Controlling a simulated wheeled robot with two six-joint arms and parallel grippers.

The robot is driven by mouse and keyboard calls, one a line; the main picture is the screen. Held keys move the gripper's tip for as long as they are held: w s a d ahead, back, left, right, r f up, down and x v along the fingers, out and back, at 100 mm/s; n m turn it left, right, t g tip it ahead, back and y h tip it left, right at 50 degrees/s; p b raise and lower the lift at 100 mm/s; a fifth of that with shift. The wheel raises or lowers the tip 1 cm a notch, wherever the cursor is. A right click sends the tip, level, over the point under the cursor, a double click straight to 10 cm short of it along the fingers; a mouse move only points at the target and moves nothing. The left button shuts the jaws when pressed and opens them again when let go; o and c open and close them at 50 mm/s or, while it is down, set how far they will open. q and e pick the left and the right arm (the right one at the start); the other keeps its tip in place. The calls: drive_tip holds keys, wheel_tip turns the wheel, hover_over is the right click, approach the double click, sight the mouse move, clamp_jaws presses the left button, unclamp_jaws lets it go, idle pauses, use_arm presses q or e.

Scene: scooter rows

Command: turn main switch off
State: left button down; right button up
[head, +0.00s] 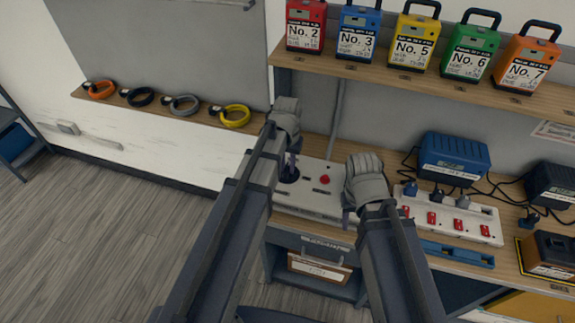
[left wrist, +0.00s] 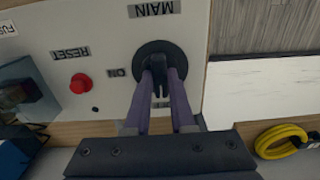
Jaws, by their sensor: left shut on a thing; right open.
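The main switch is a black round knob (left wrist: 160,52) with a raised handle, on a pale panel (head: 310,197) with an upside-down MAIN label in the left wrist view. An ON label (left wrist: 117,72) sits beside the knob. My left gripper (left wrist: 160,95) has its purple fingers shut on the handle, one on each side. In the head view my left gripper (head: 290,168) is over the panel's left part, partly covering the switch. My right gripper (head: 349,218) is open and empty near the panel's right end.
A red RESET button (head: 325,179) stands on the same panel. A power strip with red switches (head: 456,224) and a blue charger (head: 453,160) are to the right. Coloured numbered packs (head: 413,44) stand on the shelf above. Cable loops (head: 184,105) lie on the left ledge.

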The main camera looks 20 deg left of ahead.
sight(288, 169)
idle(0.4)
use_arm(q)
drive_tip(key=c, duration=0.8)
unclamp_jaws()
drive_tip(key=shift+o, duration=0.2)
drive_tip(key=shift+r, duration=0.1)
wheel_tip(288, 169, up, 8)
drive_tip(key=p, duration=0.8)
drive_tip(key=shift+f, duration=0.2)
drive_tip(key=shift+s+d, duration=0.15)
drive_tip(key=shift+s, duration=0.05)
drive_tip(key=s+d+m+y, duration=0.1)
drive_tip(key=s+d+m, duration=0.2)
drive_tip(key=s+d, duration=0.7)
drive_tip(key=s, duration=0.4)
